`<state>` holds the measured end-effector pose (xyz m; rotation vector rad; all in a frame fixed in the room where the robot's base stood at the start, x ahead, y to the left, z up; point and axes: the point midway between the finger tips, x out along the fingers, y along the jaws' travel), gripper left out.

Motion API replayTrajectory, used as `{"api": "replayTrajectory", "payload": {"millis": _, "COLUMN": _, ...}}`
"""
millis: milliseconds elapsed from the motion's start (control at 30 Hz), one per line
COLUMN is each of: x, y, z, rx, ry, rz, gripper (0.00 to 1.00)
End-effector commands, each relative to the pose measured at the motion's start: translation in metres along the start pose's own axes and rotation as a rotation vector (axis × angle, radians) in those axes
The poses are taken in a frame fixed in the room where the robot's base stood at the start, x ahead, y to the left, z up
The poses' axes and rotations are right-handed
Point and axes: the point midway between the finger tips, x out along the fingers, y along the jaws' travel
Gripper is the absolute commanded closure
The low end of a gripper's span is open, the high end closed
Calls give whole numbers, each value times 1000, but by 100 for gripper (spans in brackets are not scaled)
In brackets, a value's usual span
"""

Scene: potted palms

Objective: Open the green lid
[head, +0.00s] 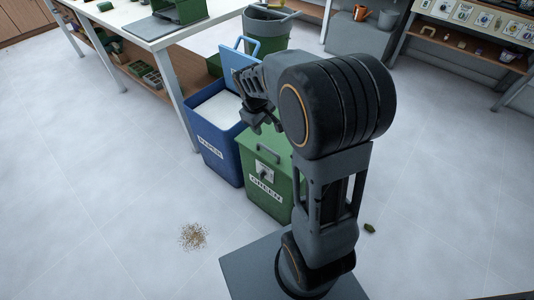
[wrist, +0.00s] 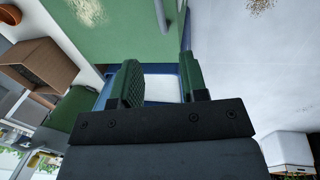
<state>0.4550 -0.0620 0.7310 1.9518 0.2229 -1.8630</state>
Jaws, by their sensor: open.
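The green bin (head: 266,190), labelled GREEN, stands on the floor in the head view. Its green lid (head: 258,143) looks shut, with a dark handle (head: 267,156) on top. My gripper (head: 260,118) is above the back of this bin, near the blue bin, and partly hidden by my arm. In the wrist view my gripper (wrist: 158,62) is open, with nothing between its fingers. There a green surface (wrist: 115,35), probably the lid, lies beyond the fingertips, and a grey bar (wrist: 160,16), probably the handle, is near the top. Contact cannot be told.
A blue PAPER bin (head: 211,145) with white contents stands beside the green bin, its blue lid (head: 240,62) raised. A white-topped table (head: 130,22) is behind left. A grey-green tub (head: 270,32) stands behind. Crumbs (head: 193,236) lie on the floor; the left floor is otherwise clear.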

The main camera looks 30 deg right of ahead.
Motion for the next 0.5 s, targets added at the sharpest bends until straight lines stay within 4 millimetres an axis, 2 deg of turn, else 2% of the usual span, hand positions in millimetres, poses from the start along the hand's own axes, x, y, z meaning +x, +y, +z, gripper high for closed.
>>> {"api": "replayTrajectory", "payload": {"millis": 500, "x": 95, "y": 0, "z": 0, "rx": -6, "ry": -6, "rz": -1, "gripper": 60}}
